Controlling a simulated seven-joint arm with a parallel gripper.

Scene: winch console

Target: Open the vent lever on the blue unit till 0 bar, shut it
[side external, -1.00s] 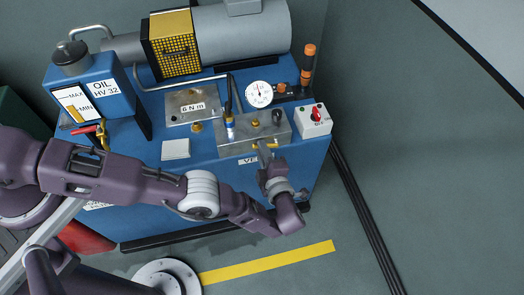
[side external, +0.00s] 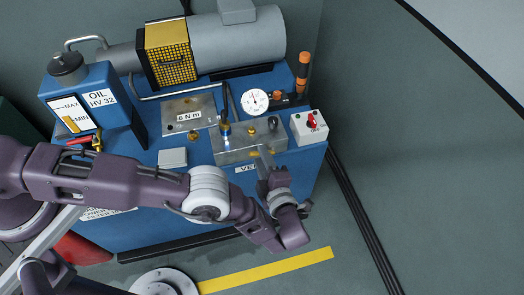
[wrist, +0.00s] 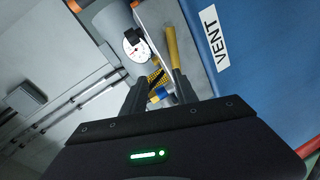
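The blue unit (side external: 200,212) carries a metal valve block (side external: 232,147) with a white VENT label (side external: 244,169) below it; the label also shows in the wrist view (wrist: 208,38). A yellow lever (wrist: 171,48) stands out close to the right fingertip in the wrist view; I cannot tell whether they touch. My gripper (side external: 264,157) is at the front of the block, its fingers apart (wrist: 158,84). It partly hides the lever in the side view. A round white gauge (side external: 254,101) stands behind the block; its reading is too small to tell.
A red-knobbed switch box (side external: 310,127) is right of the block, and orange-topped handles (side external: 303,65) stand behind it. The oil tank (side external: 88,98) is at the left, the grey motor (side external: 240,40) at the back. Floor to the right is clear apart from black cables (side external: 360,215).

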